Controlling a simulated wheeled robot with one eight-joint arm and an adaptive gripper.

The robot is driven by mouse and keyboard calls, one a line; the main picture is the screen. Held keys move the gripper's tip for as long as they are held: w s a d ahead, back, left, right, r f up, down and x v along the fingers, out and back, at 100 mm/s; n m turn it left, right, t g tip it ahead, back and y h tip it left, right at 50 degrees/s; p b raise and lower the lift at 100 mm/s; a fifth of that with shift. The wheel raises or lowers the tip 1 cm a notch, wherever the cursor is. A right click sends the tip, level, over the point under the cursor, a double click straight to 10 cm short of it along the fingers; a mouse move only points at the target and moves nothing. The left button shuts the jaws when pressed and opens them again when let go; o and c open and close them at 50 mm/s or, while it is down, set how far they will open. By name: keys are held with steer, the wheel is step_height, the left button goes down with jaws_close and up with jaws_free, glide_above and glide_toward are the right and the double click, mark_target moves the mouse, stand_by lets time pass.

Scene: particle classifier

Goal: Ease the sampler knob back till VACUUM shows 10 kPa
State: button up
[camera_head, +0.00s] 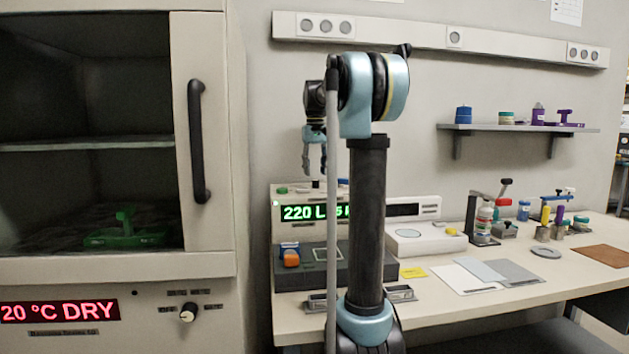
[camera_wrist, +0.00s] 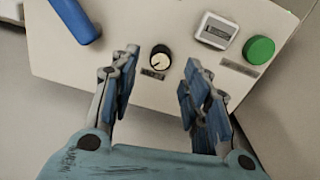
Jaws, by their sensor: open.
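A round knob (camera_wrist: 160,57) with a pale face and dark rim sits on a light panel in the wrist view. Small lettering beside it is too blurred to read. My gripper (camera_wrist: 159,64) is open, with its blue-padded fingers on either side of the knob and apart from it. In the head view my gripper (camera_head: 314,168) points down above a beige instrument. Its green display (camera_head: 305,212) shows "220 L" and then what looks like "5 k". My arm column hides part of the reading, so the full pressure value cannot be read.
On the panel are a green button (camera_wrist: 259,48), a white switch (camera_wrist: 215,30) and a blue handle (camera_wrist: 76,18). A cabinet (camera_head: 205,150) with a dark handle stands at left. The bench (camera_head: 455,320) holds a white scale (camera_head: 425,242), sheets and several small tools.

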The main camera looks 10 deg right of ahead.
step_height(320, 180, up, 8)
steer(key=shift+f, duration=0.2)
stand_by(0.4)
